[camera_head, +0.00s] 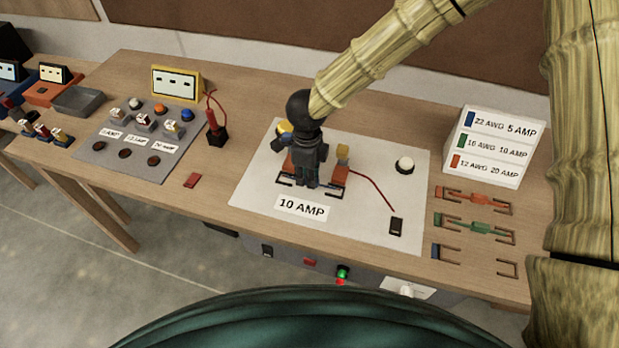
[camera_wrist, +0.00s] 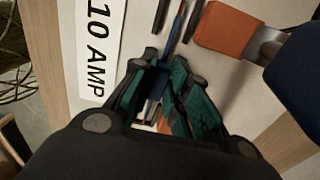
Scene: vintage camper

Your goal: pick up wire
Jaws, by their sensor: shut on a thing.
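My gripper (camera_head: 307,184) points down over the white board (camera_head: 262,195), between two orange terminal blocks (camera_head: 341,174). In the wrist view its green-padded fingers (camera_wrist: 162,68) are closed around a thin dark blue wire (camera_wrist: 174,30), which runs between the fingertips; in the head view the gripper hides it. On the table at right lie an orange wire (camera_head: 470,197) and a green wire (camera_head: 478,228) on copper brackets. In the row below, a blue marker (camera_head: 436,250) and copper brackets (camera_head: 509,267) show with no wire body between them.
The board has a "10 AMP" label (camera_head: 302,207), a white button (camera_head: 405,165) and a red lead to a black block (camera_head: 397,227). A wire-gauge card (camera_head: 490,145) stands at right. A red probe (camera_head: 212,122) and a grey switch panel (camera_head: 97,150) are left.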

